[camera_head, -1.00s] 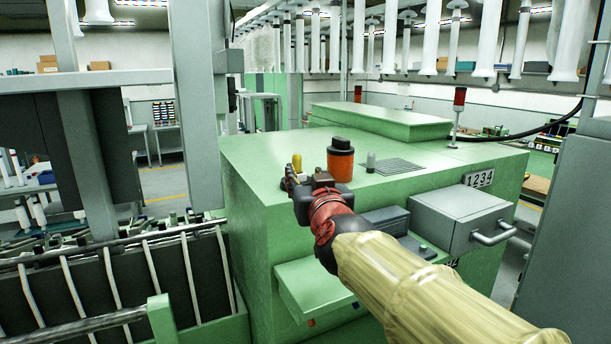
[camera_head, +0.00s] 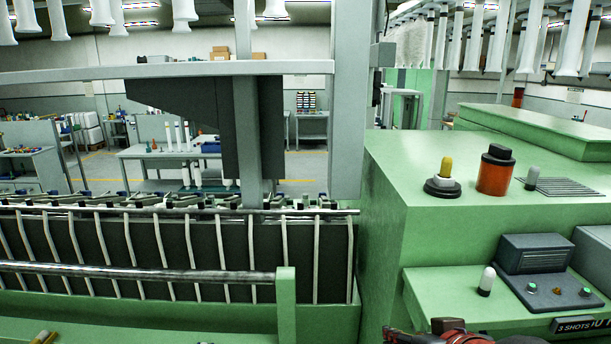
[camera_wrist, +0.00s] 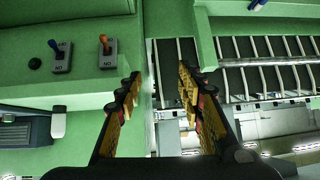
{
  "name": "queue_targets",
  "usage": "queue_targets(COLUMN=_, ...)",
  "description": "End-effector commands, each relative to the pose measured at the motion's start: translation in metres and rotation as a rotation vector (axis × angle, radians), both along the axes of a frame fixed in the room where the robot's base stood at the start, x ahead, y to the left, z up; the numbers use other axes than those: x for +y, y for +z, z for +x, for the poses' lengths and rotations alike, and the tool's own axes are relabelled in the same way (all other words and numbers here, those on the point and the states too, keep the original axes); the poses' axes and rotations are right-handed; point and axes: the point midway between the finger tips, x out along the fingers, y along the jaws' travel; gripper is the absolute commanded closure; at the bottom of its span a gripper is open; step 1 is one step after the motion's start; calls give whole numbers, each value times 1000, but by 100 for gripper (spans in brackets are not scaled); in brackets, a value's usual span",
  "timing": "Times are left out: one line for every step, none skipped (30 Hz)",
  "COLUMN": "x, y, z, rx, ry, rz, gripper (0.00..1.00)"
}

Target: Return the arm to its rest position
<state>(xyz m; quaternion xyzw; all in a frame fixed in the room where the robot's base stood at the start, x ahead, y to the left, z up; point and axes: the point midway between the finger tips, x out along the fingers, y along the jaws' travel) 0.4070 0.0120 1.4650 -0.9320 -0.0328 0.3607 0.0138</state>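My gripper (camera_wrist: 159,73) shows in the wrist view with its two yellow-padded fingers spread apart and nothing between them. In the head view only a red and black part of my arm (camera_head: 450,328) shows at the bottom edge, low in front of the green machine (camera_head: 395,230); the fingers are hidden there. The wrist view looks past the fingers at green panels and a slatted rack (camera_wrist: 262,48).
On the machine top stand a yellow-topped piece on a black base (camera_head: 443,183), an orange container with a black lid (camera_head: 495,171) and a white-tipped peg (camera_head: 532,178). A grey button box (camera_head: 540,275) juts out below. Two lever switches (camera_wrist: 61,57) show in the wrist view.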

Motion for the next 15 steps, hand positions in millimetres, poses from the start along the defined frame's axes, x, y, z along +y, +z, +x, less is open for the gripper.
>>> queue_targets(x=1, y=-15, z=-19, rx=56, ry=3, rz=-6, gripper=62)
queue_targets(x=1, y=-25, z=-30, rx=92, ry=1, rz=-10, gripper=62)
queue_targets(x=0, y=-36, z=-44, rx=136, ry=-2, rz=-16, gripper=62)
queue_targets(x=-1, y=-45, z=-55, rx=170, ry=-5, rz=-22, gripper=62)
queue_targets(x=-2, y=-52, z=-66, rx=202, ry=-11, rz=-28, gripper=62)
queue_targets(x=-5, y=-62, z=-79, rx=244, ry=-17, rz=-37, gripper=62)
queue_targets(x=-7, y=-70, z=-90, rx=275, ry=-24, rz=-43, gripper=62)
queue_targets(x=-9, y=-76, z=-100, rx=305, ry=-32, rz=-50, gripper=62)
queue_targets(x=-12, y=-85, z=-114, rx=345, ry=-42, rz=-61, gripper=62)
queue_targets(x=-13, y=-94, z=-115, rx=350, ry=-45, rz=-61, gripper=62)
queue_targets(x=-13, y=-101, z=-113, rx=346, ry=-45, rz=-59, gripper=62)
queue_targets(x=-12, y=-109, z=-112, rx=345, ry=-44, rz=-59, gripper=62)
queue_targets(x=-12, y=-115, z=-112, rx=345, ry=-44, rz=-59, gripper=62)
queue_targets(x=-12, y=-120, z=-112, rx=344, ry=-44, rz=-59, gripper=62)
queue_targets(x=-12, y=-127, z=-112, rx=344, ry=-44, rz=-59, gripper=62)
